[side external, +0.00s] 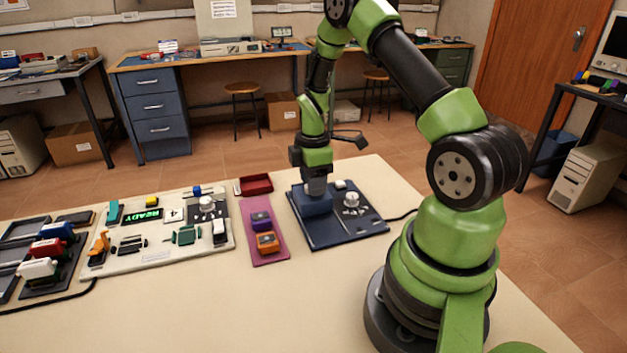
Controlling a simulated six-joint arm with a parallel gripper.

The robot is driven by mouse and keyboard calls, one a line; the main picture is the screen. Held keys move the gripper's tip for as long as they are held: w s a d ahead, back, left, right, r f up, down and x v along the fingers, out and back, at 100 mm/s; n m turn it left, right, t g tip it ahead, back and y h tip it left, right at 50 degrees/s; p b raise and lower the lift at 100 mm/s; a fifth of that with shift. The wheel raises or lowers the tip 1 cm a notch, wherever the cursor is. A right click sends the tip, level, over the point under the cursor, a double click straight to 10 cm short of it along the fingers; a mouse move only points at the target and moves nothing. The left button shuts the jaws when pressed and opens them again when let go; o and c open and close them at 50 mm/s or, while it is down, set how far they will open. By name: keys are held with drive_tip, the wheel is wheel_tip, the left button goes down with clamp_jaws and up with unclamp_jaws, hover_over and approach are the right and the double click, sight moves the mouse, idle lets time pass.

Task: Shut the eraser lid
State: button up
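A dark blue panel (345,233) lies on the table, left of my arm's base. A raised blue box-shaped part (311,203) stands at its back left; it may be the eraser, but its lid cannot be made out clearly. My gripper (316,188) points down right over this blue part, its grey tip at or just above the top. Contact cannot be told, and neither can whether the fingers are open or shut. A white round knob (351,199) and a small white piece (341,184) sit on the panel to the right of the gripper.
A pink mat (268,254) holds a purple block (261,221) and an orange block (267,242), left of the panel. A dark red tray (253,185) lies behind it. A cream board (160,256) with several parts is further left. The front table (230,315) is clear.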

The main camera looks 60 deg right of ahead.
wheel_tip(320, 180, up, 10)
idle(0.6)
drive_tip(key=s+a+r+m+t, duration=0.25)
drive_tip(key=a+r+m, duration=0.35)
drive_tip(key=a+r, duration=0.55)
drive_tip(key=s+a+r+m+t+y, duration=0.1)
drive_tip(key=s+a+r+m+t, duration=0.1)
drive_tip(key=s+a+m, duration=0.1)
drive_tip(key=s+a+r+m+t+y, duration=0.1)
drive_tip(key=s+a+r+m+t, duration=0.1)
drive_tip(key=s+a+m, duration=0.2)
drive_tip(key=s+a, duration=0.2)
drive_tip(key=s, duration=0.1)
drive_tip(key=shift+s+a+r+t, duration=0.15)
drive_tip(key=shift+s+r+t, duration=0.1)
drive_tip(key=shift+r+t, duration=0.1)
